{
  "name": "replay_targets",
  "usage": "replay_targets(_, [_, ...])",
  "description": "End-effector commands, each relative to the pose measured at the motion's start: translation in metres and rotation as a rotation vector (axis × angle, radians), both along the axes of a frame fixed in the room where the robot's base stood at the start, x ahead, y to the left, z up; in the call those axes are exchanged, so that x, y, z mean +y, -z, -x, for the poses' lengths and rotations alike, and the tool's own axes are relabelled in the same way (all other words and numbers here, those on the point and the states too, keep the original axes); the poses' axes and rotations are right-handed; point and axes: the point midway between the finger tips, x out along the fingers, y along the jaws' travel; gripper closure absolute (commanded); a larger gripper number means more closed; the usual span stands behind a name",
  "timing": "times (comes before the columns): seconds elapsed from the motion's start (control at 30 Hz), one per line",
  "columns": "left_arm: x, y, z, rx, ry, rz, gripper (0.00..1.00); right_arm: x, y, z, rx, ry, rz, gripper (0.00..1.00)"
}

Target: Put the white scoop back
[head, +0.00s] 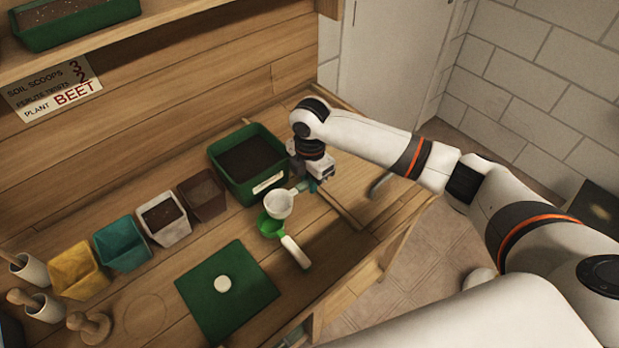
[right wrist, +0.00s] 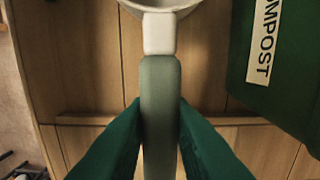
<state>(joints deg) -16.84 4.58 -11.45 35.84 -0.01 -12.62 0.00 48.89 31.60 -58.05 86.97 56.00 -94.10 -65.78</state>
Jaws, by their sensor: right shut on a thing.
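The white scoop (head: 279,205) hangs from my right gripper (head: 307,186), beside the front right corner of the dark green compost bin. In the right wrist view, the green fingers (right wrist: 160,125) are shut on its grey-green handle (right wrist: 160,85), and the white bowl (right wrist: 162,5) points away at the top edge, partly cut off. A green scoop (head: 268,226) with a white handle (head: 295,251) lies just below the white scoop in the head view. The white bowl overlaps it there; I cannot tell the gap between them. My left gripper is out of view.
The compost bin (head: 216,162) stands left of the gripper, its label (right wrist: 265,40) facing the wrist view. A row of pots, with a white one (head: 170,233), runs left. A green mat (head: 195,297) bears a white disc (head: 222,284). A sign (head: 55,88) hangs behind.

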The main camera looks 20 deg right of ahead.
Motion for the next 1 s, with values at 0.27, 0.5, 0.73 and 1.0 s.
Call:
replay_targets(0.27, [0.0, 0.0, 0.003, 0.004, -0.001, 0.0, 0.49, 0.0, 0.004, 0.0, 0.001, 0.001, -0.001, 1.0])
replay_targets(0.5, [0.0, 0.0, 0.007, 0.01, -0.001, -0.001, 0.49, 0.0, 0.011, 0.0, 0.001, 0.0, -0.001, 1.0])
replay_targets(0.73, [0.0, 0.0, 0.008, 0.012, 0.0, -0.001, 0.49, 0.0, 0.012, 0.0, 0.0, 0.0, -0.001, 0.63])
replay_targets(1.0, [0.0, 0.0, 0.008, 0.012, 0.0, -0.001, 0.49, 0.0, 0.011, 0.0, 0.0, 0.0, -0.001, 0.59])
